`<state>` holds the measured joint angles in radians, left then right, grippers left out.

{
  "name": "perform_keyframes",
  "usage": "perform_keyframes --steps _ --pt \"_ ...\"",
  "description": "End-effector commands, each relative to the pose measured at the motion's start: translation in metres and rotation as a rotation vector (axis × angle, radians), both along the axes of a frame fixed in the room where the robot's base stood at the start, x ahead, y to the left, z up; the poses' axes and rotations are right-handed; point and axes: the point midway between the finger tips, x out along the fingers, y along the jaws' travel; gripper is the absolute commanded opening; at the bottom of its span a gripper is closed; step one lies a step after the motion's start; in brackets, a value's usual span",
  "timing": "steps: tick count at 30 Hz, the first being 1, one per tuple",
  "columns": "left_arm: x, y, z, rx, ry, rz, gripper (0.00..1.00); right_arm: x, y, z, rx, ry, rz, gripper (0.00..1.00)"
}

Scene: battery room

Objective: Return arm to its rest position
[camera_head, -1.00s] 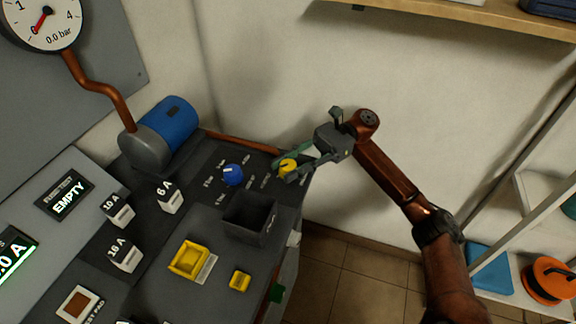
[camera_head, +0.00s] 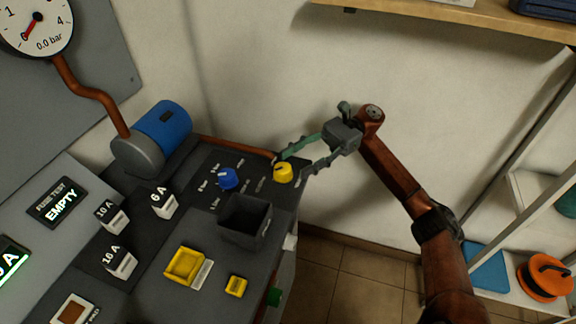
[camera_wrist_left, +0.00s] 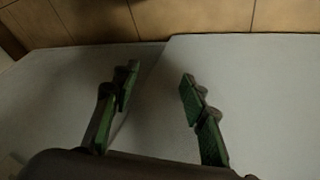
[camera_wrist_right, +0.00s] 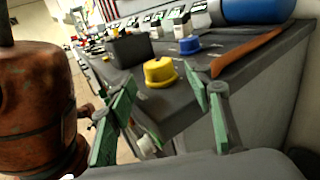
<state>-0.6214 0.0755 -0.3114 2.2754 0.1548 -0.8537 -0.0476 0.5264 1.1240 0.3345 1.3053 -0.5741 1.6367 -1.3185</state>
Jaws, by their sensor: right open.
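My right gripper (camera_head: 293,166) is open, its fingers spread on both sides of the yellow knob (camera_head: 283,172) at the right end of the dark panel. In the right wrist view the yellow knob (camera_wrist_right: 160,72) stands beyond and between the open fingertips (camera_wrist_right: 163,90), with no visible contact. The right arm reaches in from the lower right of the head view. My left gripper is outside the head view. In the left wrist view its fingers (camera_wrist_left: 158,78) are apart with nothing between them, facing a pale surface and floor tiles.
A blue knob (camera_head: 228,178), a dark open box (camera_head: 245,220), a yellow tray (camera_head: 185,267) and white fuse blocks (camera_head: 164,205) stand on the panel. A blue motor (camera_head: 163,133) is behind. A shelf (camera_head: 470,15) overhangs at top right; a rack (camera_head: 530,190) stands at right.

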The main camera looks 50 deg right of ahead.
Motion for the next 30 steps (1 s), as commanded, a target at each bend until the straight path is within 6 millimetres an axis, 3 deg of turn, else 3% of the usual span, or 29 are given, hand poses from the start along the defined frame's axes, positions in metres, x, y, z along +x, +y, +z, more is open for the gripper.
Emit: perform_keyframes --steps 3,8,30 --pt "0.0 0.0 0.0 0.0 0.0 0.0 0.4 -0.002 -0.015 0.0 -0.001 -0.001 -0.002 0.47" --pt "0.0 0.0 0.0 0.0 0.0 0.0 0.4 -0.004 -0.023 0.0 0.0 -0.001 -0.001 0.47" --pt "0.0 0.0 0.0 0.0 0.0 0.0 0.4 -0.003 -0.021 0.0 0.0 -0.001 0.003 0.47"
